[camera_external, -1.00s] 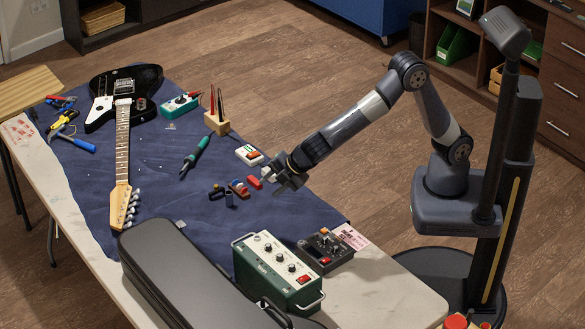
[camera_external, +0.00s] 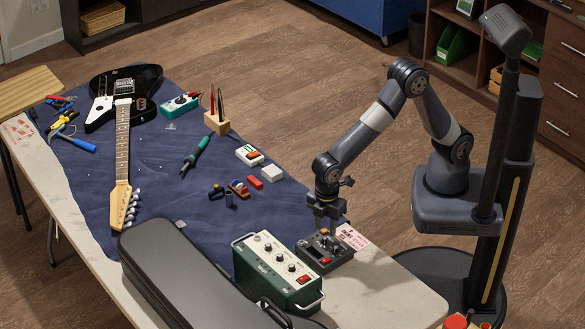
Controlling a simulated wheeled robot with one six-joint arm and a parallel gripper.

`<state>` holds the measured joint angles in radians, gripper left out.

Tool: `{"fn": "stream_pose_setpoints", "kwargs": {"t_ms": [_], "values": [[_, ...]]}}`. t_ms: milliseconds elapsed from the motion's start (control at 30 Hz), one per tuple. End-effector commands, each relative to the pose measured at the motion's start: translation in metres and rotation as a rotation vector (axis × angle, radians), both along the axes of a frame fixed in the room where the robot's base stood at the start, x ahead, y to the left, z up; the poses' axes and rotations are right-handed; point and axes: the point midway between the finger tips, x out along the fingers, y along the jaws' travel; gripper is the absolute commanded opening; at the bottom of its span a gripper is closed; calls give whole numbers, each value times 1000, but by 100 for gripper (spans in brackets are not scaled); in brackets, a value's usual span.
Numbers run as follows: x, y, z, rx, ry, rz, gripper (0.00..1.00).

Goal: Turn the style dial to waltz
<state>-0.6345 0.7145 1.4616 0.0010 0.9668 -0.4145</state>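A small dark control box (camera_external: 338,262) sits at the right of the blue cloth, with small controls on its top, a red button and a red-orange spot near its back edge. Which of these is the style dial, and any labels, are too small to tell. My gripper (camera_external: 326,218) points down just above the back of this box. A gap between it and the box is hard to judge, and whether its fingers are open or shut is not clear. I see nothing held in it.
A green box (camera_external: 262,279) with several knobs and a red switch stands left of the dark box. A black case (camera_external: 180,270) lies in front. A pink-and-white card (camera_external: 352,237) lies to the right. Small blocks and a white block (camera_external: 272,174) lie behind. The right table end is clear.

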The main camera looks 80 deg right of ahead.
Motion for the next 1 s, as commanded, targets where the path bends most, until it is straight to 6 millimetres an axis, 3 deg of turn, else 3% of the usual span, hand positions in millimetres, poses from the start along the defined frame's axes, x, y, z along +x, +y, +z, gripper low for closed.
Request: {"fn": "stream_pose_setpoints", "kwargs": {"t_ms": [100,267,633,1000], "values": [[-1,-1,-20,-3,3,0,38],[0,0,-37,-1,0,0,38],[0,0,-42,0,-1,0,38],[0,0,-42,0,-1,0,7]]}}
